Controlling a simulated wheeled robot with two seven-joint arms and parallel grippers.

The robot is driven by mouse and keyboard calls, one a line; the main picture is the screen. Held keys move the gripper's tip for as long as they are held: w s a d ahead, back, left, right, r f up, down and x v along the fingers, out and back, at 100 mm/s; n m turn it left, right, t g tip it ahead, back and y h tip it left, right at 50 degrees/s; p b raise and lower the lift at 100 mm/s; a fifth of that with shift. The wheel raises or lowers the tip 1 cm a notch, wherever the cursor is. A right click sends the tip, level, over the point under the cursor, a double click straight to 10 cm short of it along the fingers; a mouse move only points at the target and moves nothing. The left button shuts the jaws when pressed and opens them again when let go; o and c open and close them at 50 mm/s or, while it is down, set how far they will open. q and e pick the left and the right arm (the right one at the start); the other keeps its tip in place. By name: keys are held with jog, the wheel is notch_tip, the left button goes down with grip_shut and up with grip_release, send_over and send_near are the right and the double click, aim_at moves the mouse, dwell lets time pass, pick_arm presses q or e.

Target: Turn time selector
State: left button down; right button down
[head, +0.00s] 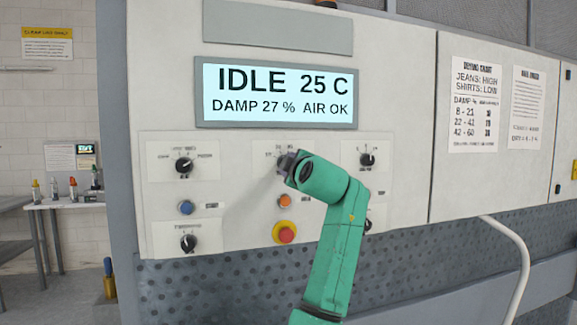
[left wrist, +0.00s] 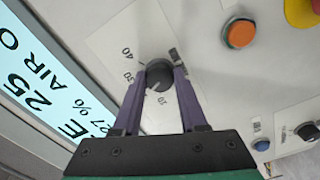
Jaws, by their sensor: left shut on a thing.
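The time selector is a round black knob (left wrist: 158,74) on a pale plate with printed numbers, one reading 40. A short white mark on the knob points to the lower left in the left wrist view; the number it meets is too small to read surely. My left gripper (left wrist: 169,72) has its two purple fingers closed on either side of the knob. In the head view my left gripper (head: 286,164) is at the top middle of the control panel, and it and the green arm hide most of the knob. My right gripper is not in view.
Above is a display (head: 277,92) reading IDLE, 25 C, DAMP 27 %, AIR OK. Nearby are an orange button (head: 284,201), a red stop button (head: 286,234) on yellow, a blue button (head: 186,207) and black knobs (head: 184,165), (head: 367,160) at both sides. A curved rail (head: 515,250) is at right.

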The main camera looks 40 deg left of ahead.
pick_arm(q)
jog(key=shift+c, duration=2.2)
grip_release()
jog(key=shift+s, duration=0.1)
jog(key=b+v, duration=0.6)
jog(key=v, duration=0.8)
jog(key=shift+s+d, duration=0.15)
jog(key=shift+d, duration=0.05)
